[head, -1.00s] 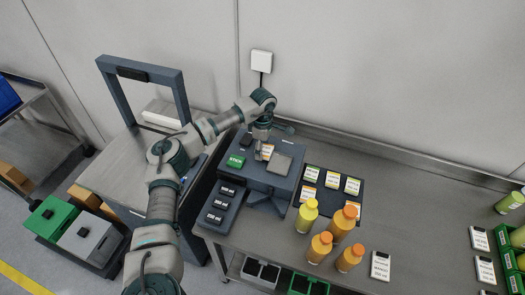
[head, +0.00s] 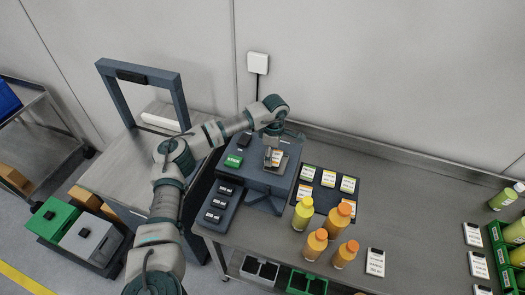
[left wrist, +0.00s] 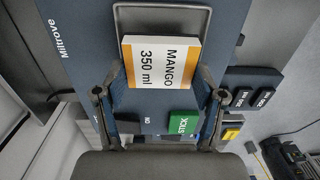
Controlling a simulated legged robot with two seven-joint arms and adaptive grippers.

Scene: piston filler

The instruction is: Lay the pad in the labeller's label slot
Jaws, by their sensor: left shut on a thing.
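The pad (left wrist: 160,62) is a white block with an orange stripe, marked MANGO 350 ml. My left gripper (head: 272,150) is shut on it, with one finger on each side in the left wrist view (left wrist: 161,88). The label slot (left wrist: 207,18) is a grey rimmed recess in the top of the blue-grey labeller (head: 252,178). In the left wrist view the pad overlaps the slot's near part and hides it. In the head view the pad is over the slot area. I cannot tell whether the pad touches the slot floor. My right gripper is not in view.
A green STICK button (left wrist: 182,123) and a black block (head: 244,141) sit left of the slot. A rack of black size keys (head: 218,203) stands left of the labeller. A dark mat with several label pads (head: 328,178) and several bottles (head: 303,212) stand to the right.

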